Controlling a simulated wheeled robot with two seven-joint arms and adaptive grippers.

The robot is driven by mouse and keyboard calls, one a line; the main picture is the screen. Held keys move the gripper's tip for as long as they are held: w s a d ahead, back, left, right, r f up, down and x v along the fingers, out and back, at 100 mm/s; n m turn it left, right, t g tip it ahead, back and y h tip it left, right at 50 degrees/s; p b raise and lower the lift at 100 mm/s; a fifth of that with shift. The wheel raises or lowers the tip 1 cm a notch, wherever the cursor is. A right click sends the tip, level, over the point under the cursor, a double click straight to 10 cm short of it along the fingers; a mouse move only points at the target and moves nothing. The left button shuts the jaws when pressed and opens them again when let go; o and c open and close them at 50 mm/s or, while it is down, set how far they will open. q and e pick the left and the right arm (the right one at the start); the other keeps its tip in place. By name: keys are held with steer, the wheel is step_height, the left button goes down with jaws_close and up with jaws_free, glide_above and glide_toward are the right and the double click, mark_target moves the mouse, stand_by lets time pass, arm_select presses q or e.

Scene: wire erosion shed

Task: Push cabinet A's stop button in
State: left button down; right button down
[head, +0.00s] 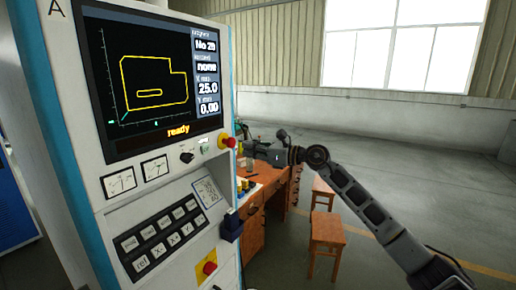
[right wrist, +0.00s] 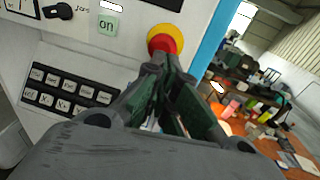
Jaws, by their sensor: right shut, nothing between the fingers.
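Cabinet A (head: 155,195) stands at the left with the letter A at its top corner. Its red mushroom button (head: 227,141) on a yellow base sits at the panel's right edge, below the screen. It also shows in the right wrist view as a red button (right wrist: 163,41) in a yellow ring. My right gripper (head: 248,149) is shut and empty just right of this button. In the right wrist view its fingertips (right wrist: 160,68) appear just below the red cap; I cannot tell whether they touch it. My left gripper is not in view.
A second red control (head: 209,268) on a yellow plate sits lower on the cabinet. A dark blue box (head: 231,226) juts from its side edge. A cluttered wooden desk (head: 262,196) and stools (head: 326,236) stand behind. Open floor lies to the right.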

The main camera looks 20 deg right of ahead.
mark_target(234, 146)
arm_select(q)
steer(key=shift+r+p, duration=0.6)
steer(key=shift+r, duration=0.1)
arm_select(e)
steer(key=shift+x, duration=1.65)
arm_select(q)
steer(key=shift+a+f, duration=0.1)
arm_select(e)
steer(key=shift+w+a+r+b, duration=0.15)
steer(key=shift+w+a+b, duration=0.2)
steer(key=shift+w+a, duration=0.15)
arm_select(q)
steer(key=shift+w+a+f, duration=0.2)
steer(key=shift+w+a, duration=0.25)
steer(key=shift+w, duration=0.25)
